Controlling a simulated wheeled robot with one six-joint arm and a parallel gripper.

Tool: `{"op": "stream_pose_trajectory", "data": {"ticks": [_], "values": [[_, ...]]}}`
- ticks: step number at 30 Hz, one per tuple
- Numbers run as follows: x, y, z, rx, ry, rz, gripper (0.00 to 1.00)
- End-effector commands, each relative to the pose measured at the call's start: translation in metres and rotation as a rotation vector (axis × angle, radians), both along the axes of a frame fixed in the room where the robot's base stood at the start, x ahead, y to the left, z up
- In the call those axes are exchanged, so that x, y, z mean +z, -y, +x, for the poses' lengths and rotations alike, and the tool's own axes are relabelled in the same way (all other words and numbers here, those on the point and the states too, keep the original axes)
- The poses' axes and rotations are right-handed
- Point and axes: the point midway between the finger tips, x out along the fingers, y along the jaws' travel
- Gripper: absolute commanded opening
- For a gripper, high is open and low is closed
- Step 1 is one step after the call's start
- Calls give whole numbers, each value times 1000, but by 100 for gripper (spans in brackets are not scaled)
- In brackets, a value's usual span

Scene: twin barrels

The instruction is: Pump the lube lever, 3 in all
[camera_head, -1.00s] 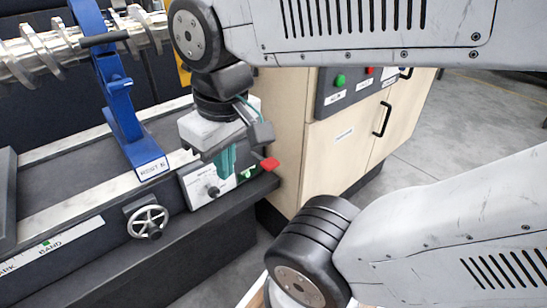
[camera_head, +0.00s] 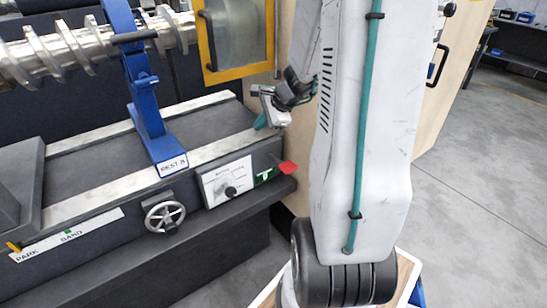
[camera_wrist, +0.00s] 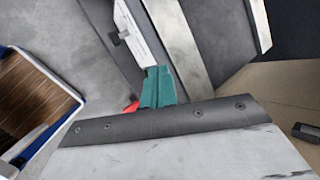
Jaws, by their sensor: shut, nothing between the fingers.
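My gripper (camera_head: 262,121), with teal fingers, is shut and empty, above and behind the lever near the bed's end. Its teal fingers also show in the wrist view (camera_wrist: 158,86). I see no clear contact with the lever.
A white dial panel (camera_head: 228,181) and a handwheel (camera_head: 164,215) are left of the lever. A yellow-framed window (camera_head: 238,35) is behind. The grey floor (camera_head: 470,200) at right is clear.

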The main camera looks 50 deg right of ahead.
Motion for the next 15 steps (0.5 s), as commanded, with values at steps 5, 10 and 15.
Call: {"op": "stream_pose_trajectory", "data": {"ticks": [5,10,15], "values": [[-40,64,-17,-275,-19,80,0],[-53,85,-26,-373,-25,106,0],[-54,86,-26,-382,-25,108,0]]}}
